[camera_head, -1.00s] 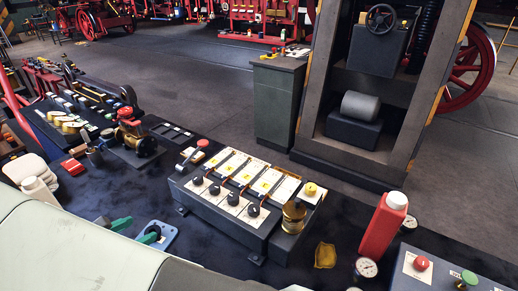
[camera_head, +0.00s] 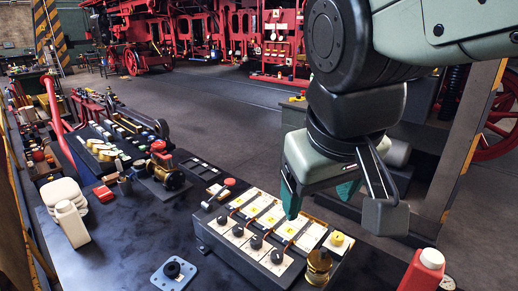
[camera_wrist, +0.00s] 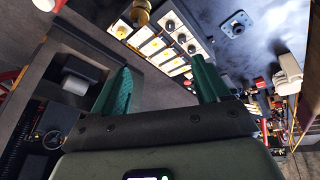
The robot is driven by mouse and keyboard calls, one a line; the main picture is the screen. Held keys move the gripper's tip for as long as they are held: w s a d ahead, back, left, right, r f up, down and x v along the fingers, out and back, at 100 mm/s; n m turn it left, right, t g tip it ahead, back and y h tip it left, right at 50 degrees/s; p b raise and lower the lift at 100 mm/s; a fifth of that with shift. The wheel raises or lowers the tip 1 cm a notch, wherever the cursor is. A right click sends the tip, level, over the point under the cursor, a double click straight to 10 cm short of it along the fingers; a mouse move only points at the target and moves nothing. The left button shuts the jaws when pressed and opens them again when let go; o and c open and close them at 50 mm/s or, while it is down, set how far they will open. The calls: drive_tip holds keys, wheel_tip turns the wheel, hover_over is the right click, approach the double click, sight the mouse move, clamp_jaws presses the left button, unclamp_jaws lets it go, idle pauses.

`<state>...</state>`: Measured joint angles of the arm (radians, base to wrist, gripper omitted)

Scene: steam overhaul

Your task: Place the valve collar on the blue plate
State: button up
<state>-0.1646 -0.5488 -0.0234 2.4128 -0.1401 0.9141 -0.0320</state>
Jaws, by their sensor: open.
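The blue plate (camera_head: 160,281) lies on the dark bench at the lower middle-left. A dark round ring-like piece, which looks like the valve collar (camera_head: 173,269), sits on its middle, flat and upright. The plate also shows at the top right of the wrist view (camera_wrist: 228,30), with the dark piece (camera_wrist: 238,27) on it. My gripper (camera_head: 319,198) is open and empty, raised above the console's far side, to the right of the plate and well apart from it. Its green fingers show spread in the wrist view (camera_wrist: 161,75), with nothing between them.
A red bottle (camera_head: 422,272) is at the lower right.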

drive_tip(key=shift+s+d+r+m+t+y, duration=0.1)
drive_tip(key=shift+s+r+m+t, duration=0.1)
drive_tip(key=shift+s+m, duration=0.3)
drive_tip(key=shift+s+d+r+m+t+y, duration=0.1)
drive_tip(key=shift+s+m+t, duration=0.15)
drive_tip(key=shift+s, duration=0.45)
drive_tip(key=shift+s+d+r+m+t+y, duration=0.1)
drive_tip(key=shift+s+r+m+t, duration=0.05)
drive_tip(key=shift+s+m, duration=0.4)
